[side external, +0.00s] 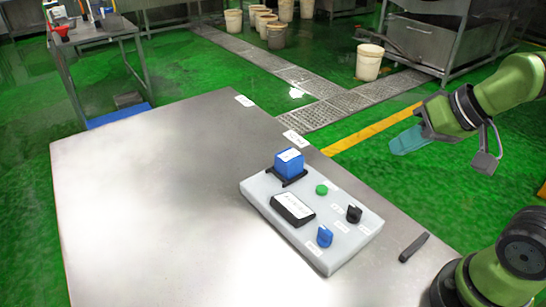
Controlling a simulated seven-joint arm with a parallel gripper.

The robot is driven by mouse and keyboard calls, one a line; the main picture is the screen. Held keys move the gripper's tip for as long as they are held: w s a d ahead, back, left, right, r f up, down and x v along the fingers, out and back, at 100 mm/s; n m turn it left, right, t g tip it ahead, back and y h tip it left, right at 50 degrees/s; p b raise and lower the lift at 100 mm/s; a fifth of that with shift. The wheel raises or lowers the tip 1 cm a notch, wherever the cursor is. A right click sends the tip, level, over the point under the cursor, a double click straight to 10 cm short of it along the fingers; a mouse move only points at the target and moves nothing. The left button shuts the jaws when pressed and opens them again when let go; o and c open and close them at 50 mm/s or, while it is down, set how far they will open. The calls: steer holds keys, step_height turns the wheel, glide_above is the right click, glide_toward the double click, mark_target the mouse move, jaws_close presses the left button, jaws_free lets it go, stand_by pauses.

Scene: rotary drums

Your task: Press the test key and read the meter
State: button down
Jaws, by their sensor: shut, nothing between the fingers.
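A light grey panel (264,200) lies on the metal table. It carries a green round button (321,189), a black knob (354,214), a blue knob (325,236), a black box with a white label face (292,209), and a blue block (289,163) in a black holder at its far edge. Which of these is the test key or the meter I cannot tell, as the small labels are unreadable. My gripper (398,145) has teal fingers. It is shut and empty, raised to the right of the panel and apart from it.
A black marker-like object (413,247) lies on the table (150,200) right of the panel, near my base. Small white labels (295,139) lie at the table's far edge. The table's left side is clear. Buckets (369,62) stand on the green floor behind.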

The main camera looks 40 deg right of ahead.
steer(key=m+y, duration=0.4)
steer(key=m, duration=1.1)
glide_above(326, 189)
step_height(326, 189, down, 9)
steer(key=shift+r, duration=0.15)
steer(key=shift+f, duration=4.4)
steer(key=shift+f, duration=0.15)
steer(key=shift+f, duration=0.3)
